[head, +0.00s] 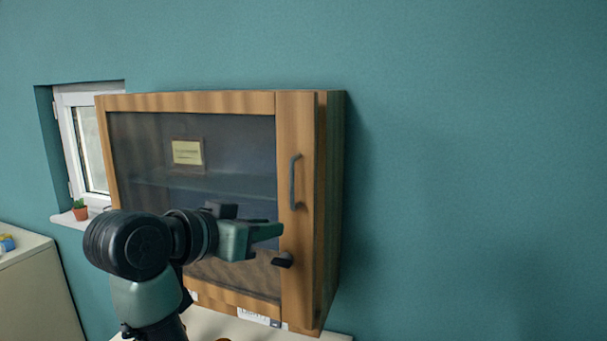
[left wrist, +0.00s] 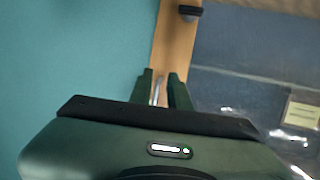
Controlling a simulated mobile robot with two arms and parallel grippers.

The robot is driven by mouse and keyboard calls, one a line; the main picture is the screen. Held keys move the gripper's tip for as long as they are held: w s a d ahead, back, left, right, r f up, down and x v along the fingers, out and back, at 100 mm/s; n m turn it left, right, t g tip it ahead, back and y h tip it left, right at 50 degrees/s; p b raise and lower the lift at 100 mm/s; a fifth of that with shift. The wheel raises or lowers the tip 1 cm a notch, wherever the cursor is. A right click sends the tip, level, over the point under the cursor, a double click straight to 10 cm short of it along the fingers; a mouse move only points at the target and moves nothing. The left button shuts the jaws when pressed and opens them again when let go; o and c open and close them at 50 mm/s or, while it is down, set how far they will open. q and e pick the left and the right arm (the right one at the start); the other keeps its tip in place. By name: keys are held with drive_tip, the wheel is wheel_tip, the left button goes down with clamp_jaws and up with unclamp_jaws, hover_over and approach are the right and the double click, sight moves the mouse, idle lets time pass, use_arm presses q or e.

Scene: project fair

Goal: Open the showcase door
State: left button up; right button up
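The showcase (head: 330,200) is a wooden cabinet against the teal wall. Its door (head: 294,130) has a wooden frame and dark glass, and looks shut. A grey bar handle (head: 294,182) stands upright on the right of the door frame. A small black knob (head: 283,260) sits below it. My left gripper (head: 268,232) is in front of the door, below and left of the handle in the head view. In the left wrist view its fingers (left wrist: 160,78) are apart, with the handle (left wrist: 156,92) showing between them; contact cannot be told. My right gripper is out of view.
A window with a potted plant (head: 80,209) on its sill is at the left. A pale cabinet (head: 35,285) stands at the lower left. A white surface (head: 212,323) lies below the showcase. The wall to the right is bare.

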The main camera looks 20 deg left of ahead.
use_arm(q)
drive_tip(key=p+v, duration=0.1)
drive_tip(key=v, duration=0.3)
